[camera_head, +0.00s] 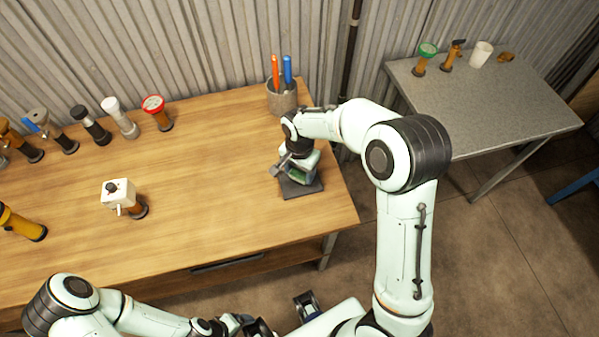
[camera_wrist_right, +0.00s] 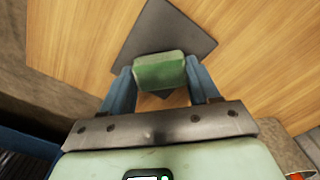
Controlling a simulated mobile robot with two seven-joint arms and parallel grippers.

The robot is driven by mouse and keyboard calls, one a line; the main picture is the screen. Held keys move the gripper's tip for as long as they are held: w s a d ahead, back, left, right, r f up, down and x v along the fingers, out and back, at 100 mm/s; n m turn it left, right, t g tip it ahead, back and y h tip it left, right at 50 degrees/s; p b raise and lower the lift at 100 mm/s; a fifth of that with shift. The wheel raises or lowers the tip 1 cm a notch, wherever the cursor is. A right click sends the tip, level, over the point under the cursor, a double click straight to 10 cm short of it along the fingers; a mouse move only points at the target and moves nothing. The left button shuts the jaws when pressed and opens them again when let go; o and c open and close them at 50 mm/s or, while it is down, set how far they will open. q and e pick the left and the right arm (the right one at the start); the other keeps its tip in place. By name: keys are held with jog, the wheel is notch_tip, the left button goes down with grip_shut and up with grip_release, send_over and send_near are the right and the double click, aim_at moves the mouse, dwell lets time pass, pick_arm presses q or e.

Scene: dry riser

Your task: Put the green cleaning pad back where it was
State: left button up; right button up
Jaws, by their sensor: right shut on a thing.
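The green cleaning pad (camera_wrist_right: 159,71) is a small green block with a paler front face, held between the two blue fingers of my right gripper (camera_wrist_right: 160,80). In the head view the right gripper (camera_head: 297,174) is over the front right part of the wooden table, and only a little green shows under it. A dark grey square mat (camera_wrist_right: 163,28) lies on the table under and beyond the pad; it also shows in the head view (camera_head: 303,190). I cannot tell whether the pad touches the mat. My left gripper (camera_head: 252,326) is low at the bottom edge, partly cut off.
A cup (camera_head: 282,100) with an orange and a blue pen stands behind the right gripper. Several flashlight-like items, one red-topped (camera_head: 155,111), line the table's back left. A white-headed one (camera_head: 118,193) stands nearer. A grey side table (camera_head: 480,100) is at right. The wooden table's middle is clear.

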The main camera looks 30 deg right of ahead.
jog(key=shift+f, duration=0.65)
jog(key=shift+f, duration=0.2)
jog(key=o, duration=1)
jog(key=shift+r, duration=0.1)
jog(key=shift+r, duration=0.1)
